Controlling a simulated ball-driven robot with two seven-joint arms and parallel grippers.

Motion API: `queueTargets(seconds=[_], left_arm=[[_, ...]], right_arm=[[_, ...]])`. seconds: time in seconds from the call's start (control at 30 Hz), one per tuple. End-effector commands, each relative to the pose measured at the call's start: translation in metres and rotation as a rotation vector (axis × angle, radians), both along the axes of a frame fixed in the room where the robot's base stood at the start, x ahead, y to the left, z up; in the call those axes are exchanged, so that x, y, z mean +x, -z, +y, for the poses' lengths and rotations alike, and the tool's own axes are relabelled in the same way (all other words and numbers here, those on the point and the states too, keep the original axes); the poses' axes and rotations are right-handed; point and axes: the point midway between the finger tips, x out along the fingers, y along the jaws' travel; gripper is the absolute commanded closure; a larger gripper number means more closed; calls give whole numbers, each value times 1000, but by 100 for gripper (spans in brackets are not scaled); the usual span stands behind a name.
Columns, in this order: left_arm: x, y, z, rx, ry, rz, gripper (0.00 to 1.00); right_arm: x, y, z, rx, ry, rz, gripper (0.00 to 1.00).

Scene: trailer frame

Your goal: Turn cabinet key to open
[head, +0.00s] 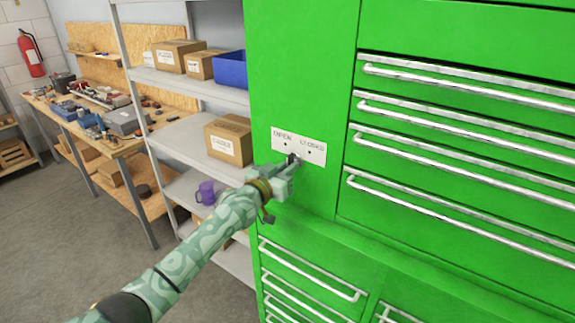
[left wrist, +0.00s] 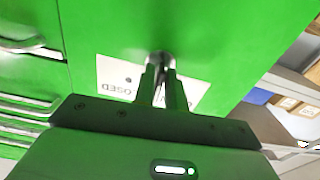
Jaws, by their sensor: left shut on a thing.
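The green cabinet (head: 300,60) stands at the right of the head view. Its white label plate (head: 314,153) reads OPEN on the left and CLOSED on the right, with a dot under each word. My left gripper (head: 291,163) is at the plate's lower edge, shut on the key (left wrist: 161,60) at the lock. The key is mostly hidden by the fingers, so I cannot tell exactly which way it points. In the left wrist view the plate (left wrist: 112,75) appears upside down behind the fingers (left wrist: 162,85). My right gripper is not in view.
Cabinet drawers with long metal handles (head: 470,95) lie to the right and below. A grey shelf (head: 185,140) with cardboard boxes (head: 229,140), a blue bin (head: 231,69) and a purple mug (head: 205,192) stands close on the left. A cluttered workbench (head: 125,145) is farther back.

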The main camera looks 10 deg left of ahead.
Motion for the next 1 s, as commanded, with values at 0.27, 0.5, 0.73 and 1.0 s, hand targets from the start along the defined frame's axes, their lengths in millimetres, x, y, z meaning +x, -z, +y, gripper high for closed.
queueTargets(seconds=[0.27, 0.5, 0.73, 1.0], left_arm=[[0, 0, 1, -242, -1, 101, 100], [0, 1, 1, -436, -1, 180, 100], [0, 1, 1, -576, -1, 237, 100], [0, 1, 1, -664, -1, 275, 100]], right_arm=[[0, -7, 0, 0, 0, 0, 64], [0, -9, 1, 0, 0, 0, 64], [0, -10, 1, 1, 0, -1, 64], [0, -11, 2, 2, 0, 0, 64]])
